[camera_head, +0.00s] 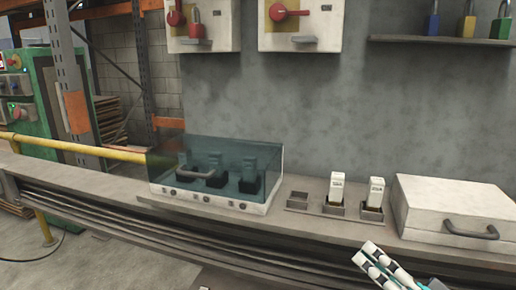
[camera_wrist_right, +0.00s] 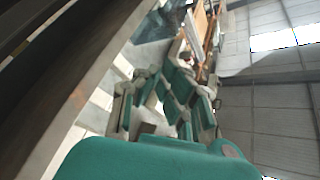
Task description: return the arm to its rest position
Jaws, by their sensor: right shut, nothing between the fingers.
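My right gripper (camera_head: 364,254) comes in from the bottom right in the head view, in front of the bench edge and apart from everything on the bench. Its light fingers are shut and empty. In the right wrist view its teal and grey fingers (camera_wrist_right: 165,95) show in the middle, above the teal gripper body. My left gripper does not show in either view.
On the bench stand a unit with a clear cover (camera_head: 214,170), a small tray (camera_head: 298,205) with two white upright modules, and a closed white case (camera_head: 450,205) at right. Lockout boxes (camera_head: 300,25) and a padlock shelf (camera_head: 440,41) are on the wall.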

